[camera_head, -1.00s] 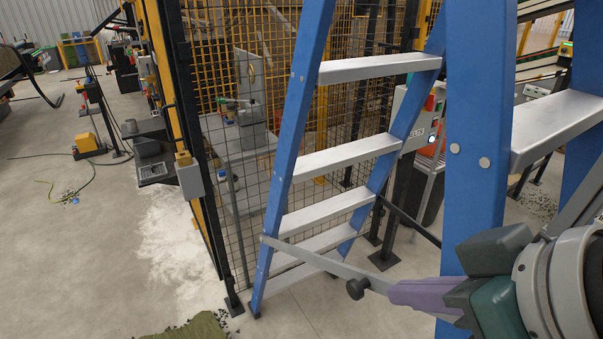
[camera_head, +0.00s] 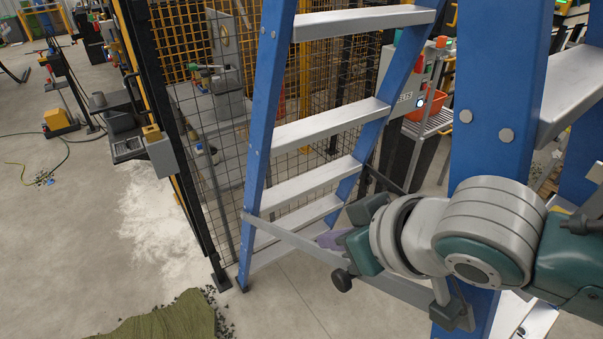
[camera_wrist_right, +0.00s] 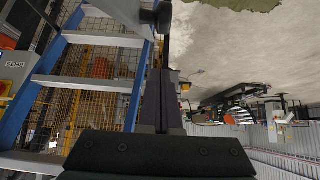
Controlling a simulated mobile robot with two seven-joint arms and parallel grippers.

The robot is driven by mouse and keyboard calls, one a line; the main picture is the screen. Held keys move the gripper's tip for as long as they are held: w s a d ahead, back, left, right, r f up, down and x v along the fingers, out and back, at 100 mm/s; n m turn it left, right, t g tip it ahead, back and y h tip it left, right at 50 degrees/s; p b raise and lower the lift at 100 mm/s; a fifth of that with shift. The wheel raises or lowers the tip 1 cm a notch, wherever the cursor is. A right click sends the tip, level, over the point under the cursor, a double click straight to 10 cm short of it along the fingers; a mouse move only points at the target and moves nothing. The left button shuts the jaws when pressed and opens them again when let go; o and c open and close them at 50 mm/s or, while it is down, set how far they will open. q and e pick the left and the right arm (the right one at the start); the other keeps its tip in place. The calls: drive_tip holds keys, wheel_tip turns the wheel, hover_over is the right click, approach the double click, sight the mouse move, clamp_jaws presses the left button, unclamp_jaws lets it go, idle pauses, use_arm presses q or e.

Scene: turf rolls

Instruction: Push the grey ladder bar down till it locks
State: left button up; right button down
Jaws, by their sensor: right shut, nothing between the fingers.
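The grey ladder bar (camera_head: 298,244) slants down to the right from the front rail of the blue stepladder (camera_head: 263,130). A black knob (camera_head: 341,280) sits under it. My right arm hides part of the bar; a grey length shows below the wrist. My right gripper (camera_head: 328,239) is shut and empty, its purple fingers just behind or above the bar near the knob; contact cannot be told. In the right wrist view the shut fingers (camera_wrist_right: 158,75) point toward the knob (camera_wrist_right: 163,17). My left gripper is out of view.
A mesh fence (camera_head: 215,150) stands close behind the ladder. A control box (camera_head: 412,80) with a lit button is behind it. A green turf piece (camera_head: 175,322) lies on the floor at the front. Floor to the left is largely open.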

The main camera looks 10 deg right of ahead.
sight(341, 274)
drive_tip(key=shift+s+d+f, duration=0.2)
drive_tip(key=shift+s+f, duration=0.3)
drive_tip(key=shift+f, duration=0.2)
drive_tip(key=shift+s+d+f, duration=0.15)
drive_tip(key=shift+s+f, duration=0.35)
drive_tip(key=shift+f, duration=0.15)
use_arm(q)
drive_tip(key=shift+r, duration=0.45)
